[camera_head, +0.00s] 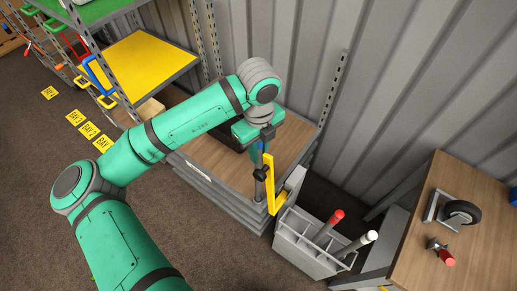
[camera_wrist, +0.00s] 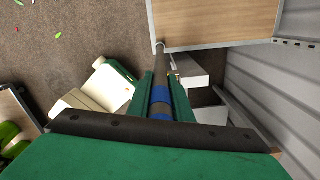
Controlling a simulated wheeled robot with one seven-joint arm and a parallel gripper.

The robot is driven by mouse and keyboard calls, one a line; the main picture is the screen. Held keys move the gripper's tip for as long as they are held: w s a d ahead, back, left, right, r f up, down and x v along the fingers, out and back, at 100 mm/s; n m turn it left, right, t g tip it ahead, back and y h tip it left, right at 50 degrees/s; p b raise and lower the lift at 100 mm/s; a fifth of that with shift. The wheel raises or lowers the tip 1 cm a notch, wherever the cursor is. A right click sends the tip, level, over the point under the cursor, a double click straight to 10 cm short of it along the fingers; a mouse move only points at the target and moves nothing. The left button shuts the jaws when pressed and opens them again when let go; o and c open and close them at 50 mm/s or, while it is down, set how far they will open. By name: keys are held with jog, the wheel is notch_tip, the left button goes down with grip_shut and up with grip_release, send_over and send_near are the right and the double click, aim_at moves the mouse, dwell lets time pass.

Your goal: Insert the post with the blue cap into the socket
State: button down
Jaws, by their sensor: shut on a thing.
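My gripper (camera_head: 265,137) is shut on an upright post with a blue part (camera_head: 262,147), above the front corner of a low wooden shelf (camera_head: 228,172). In the wrist view, both green fingers of my gripper (camera_wrist: 163,92) flank the post, and blue bands show on the grey post (camera_wrist: 160,100) between them. Its far end runs toward a small pale ring at the corner of the wooden board (camera_wrist: 215,20). I take this ring for the socket (camera_wrist: 159,44). I cannot tell whether the post's end is inside it or just above it.
A yellow bracket (camera_head: 270,183) stands close beside the post. A grey bin (camera_head: 300,254) with a red-capped post (camera_head: 331,222) and a white-capped post (camera_head: 362,243) is to the right. A wooden table (camera_head: 478,195) carries a caster wheel. Corrugated wall lies behind.

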jog(key=shift+f, duration=1.25)
jog(key=c, duration=1.5)
grip_release()
jog(key=shift+a, duration=0.1)
jog(key=shift+r, duration=2.45)
